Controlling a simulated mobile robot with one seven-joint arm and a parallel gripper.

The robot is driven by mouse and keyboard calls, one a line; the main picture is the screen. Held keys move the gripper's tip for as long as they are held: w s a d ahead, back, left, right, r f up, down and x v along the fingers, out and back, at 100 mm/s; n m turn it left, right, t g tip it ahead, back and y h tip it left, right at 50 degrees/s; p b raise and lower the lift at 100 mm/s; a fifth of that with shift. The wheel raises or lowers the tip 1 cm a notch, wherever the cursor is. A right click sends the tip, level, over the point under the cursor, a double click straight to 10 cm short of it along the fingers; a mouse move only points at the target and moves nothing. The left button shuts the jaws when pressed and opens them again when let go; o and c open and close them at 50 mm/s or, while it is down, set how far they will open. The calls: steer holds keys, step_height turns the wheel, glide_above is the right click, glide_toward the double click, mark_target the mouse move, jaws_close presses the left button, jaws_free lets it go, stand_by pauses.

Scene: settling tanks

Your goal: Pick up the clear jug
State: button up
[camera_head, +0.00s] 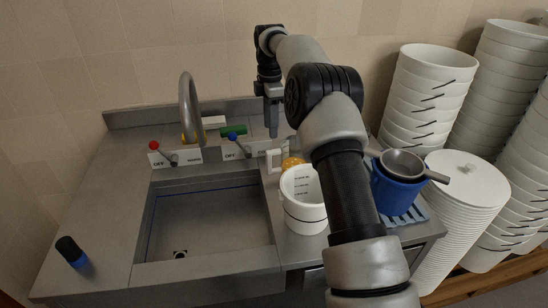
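No plainly transparent jug stands out in the head view. A whitish round vessel (304,214) with dark measuring marks on its inner wall stands upright on the counter right of the sink; I cannot tell whether it is the clear jug. A small pale handle-like shape (272,160) shows just behind it, by the tap panel. My gripper (273,134) points down above that shape, near the back of the counter, apart from the marked vessel. Its fingers look close together from this side, and their gap is not clear. My arm hides part of the counter.
The sink basin (210,227) is left of the vessel, with a curved tap (187,105) behind it. A blue pot (394,190) with a metal strainer (402,163) stands right of my arm. Stacked white buckets (424,95) crowd the right.

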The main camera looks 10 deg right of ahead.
mark_target(271, 151)
step_height(271, 151, down, 11)
steer(key=shift+f+p, duration=0.65)
steer(key=shift+f, duration=2.6)
steer(key=shift+w, duration=0.1)
jaws_close()
